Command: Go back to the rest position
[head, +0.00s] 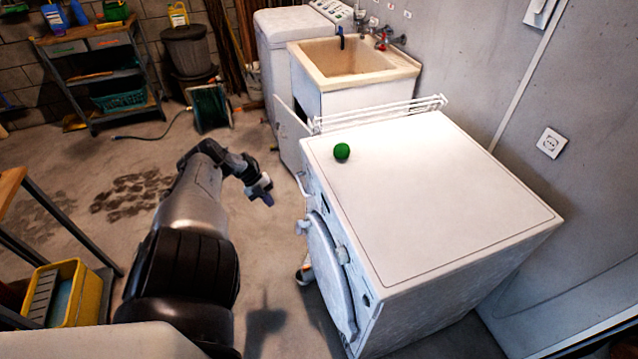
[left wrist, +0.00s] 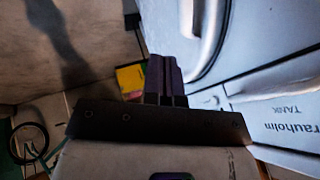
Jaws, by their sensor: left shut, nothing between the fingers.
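My left gripper (head: 262,194) hangs in the air to the left of the white washing machine (head: 450,200), in front of its door side. Its fingers point down and it holds nothing. In the left wrist view the two dark fingers (left wrist: 165,76) are close together and shut, with the washing machine's front (left wrist: 285,90) beside them on the right. My right gripper is not in either view.
A green ball (head: 342,151) lies on the washing machine's top. Its round door (head: 328,275) stands out at the front. A sink (head: 352,62) is behind. A yellow bucket (head: 85,295) is at the lower left. The floor between is mostly clear.

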